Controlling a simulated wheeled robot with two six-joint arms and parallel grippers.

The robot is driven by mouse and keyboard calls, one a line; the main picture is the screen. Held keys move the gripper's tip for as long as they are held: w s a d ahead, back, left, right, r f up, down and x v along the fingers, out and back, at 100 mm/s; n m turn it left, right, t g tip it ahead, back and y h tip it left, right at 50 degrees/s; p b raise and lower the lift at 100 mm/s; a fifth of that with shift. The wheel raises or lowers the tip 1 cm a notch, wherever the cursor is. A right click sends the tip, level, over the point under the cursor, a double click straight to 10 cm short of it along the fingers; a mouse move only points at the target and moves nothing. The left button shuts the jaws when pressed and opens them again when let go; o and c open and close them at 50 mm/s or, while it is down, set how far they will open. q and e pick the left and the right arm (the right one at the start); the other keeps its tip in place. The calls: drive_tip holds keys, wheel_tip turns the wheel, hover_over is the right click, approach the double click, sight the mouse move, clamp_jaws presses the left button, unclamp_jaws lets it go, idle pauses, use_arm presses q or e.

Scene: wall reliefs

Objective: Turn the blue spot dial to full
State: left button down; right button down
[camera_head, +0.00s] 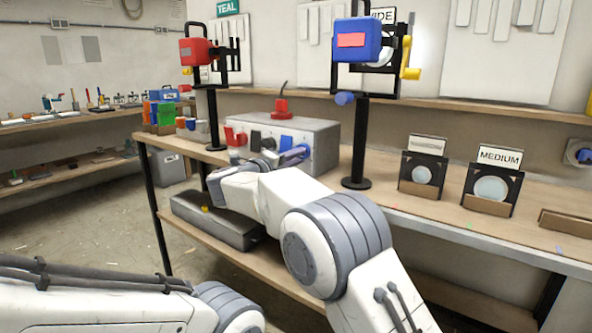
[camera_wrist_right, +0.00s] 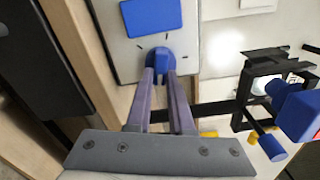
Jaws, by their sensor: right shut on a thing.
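The blue spot dial (camera_wrist_right: 158,57) is a small blue knob on the pale front of the control box, with short tick marks around it. A blue plate (camera_wrist_right: 151,17) is on the same face beyond it. My right gripper (camera_wrist_right: 160,66) is shut on the dial, with a finger on each side of it. In the head view the right gripper (camera_head: 292,156) is at the front of the grey control box (camera_head: 322,133), and my wrist hides part of that face. The blue spot lamp (camera_head: 361,42) stands on a black post. My left gripper is out of view; only part of its arm shows at lower left.
A red lamp (camera_head: 198,51) stands at left. Framed lenses (camera_head: 490,188) stand on the bench to the right. The lamp post (camera_head: 358,140) is close beside the box.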

drive_tip(key=shift+a+f+m+b, duration=0.1)
drive_tip(key=shift+f+m+b, duration=0.15)
drive_tip(key=shift+m+b, duration=1.1)
drive_tip(key=shift+a+f+m+b, duration=0.1)
drive_tip(key=shift+f+m+b, duration=0.1)
drive_tip(key=shift+m+b, duration=1.1)
drive_tip(key=shift+m, duration=0.45)
drive_tip(key=c, duration=0.8)
unclamp_jaws()
drive_tip(key=shift+c, duration=0.2)
drive_tip(key=shift+o, duration=0.2)
drive_tip(key=shift+r, duration=0.1)
